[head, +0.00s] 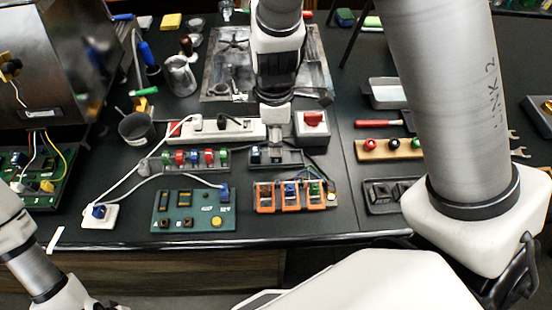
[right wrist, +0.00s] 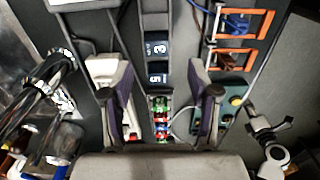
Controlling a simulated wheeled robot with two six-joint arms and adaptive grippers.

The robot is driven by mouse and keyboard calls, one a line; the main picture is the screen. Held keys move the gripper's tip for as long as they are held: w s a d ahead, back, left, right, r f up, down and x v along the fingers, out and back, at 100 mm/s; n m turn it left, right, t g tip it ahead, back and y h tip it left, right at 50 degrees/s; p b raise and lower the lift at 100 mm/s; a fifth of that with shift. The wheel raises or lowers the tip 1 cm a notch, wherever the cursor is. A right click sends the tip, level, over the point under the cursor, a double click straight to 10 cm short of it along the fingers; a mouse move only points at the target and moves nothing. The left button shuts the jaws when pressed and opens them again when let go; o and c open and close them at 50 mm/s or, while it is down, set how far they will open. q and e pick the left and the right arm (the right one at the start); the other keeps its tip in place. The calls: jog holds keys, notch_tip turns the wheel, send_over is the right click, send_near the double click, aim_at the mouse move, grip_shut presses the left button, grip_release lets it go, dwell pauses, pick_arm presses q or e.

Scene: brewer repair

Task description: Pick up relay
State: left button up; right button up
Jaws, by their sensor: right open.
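My right gripper (head: 274,115) reaches down from the top over the power strip and a small dark tray (head: 290,163). In the right wrist view its two fingers (right wrist: 162,110) are wide apart, with nothing held. Dark blocks, seemingly relays, with white digits (right wrist: 157,62) sit in that tray, ahead of and between the fingers. One dark relay-like block (head: 255,154) shows at the tray's left end in the head view. My left gripper (head: 88,304) is partly cut off at the bottom left, away from the tray; its jaw state is unclear.
A rack of coloured parts (head: 195,158) lies left of the tray. Orange-framed sockets (head: 290,196) and a green circuit board (head: 193,208) lie nearer the front edge. A white power strip (head: 240,131) and red switch box (head: 313,122) stand close behind. Cables cross the left side.

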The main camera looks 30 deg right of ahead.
jog(key=f, duration=0.6)
jog(key=shift+w+d+f+p, duration=0.2)
jog(key=shift+d+p, duration=0.1)
jog(key=shift+p, duration=0.1)
jog(key=shift+s+a+r, duration=0.1)
jog(key=shift+c, duration=1.4)
jog(key=c, duration=0.9)
jog(key=shift+o, duration=0.2)
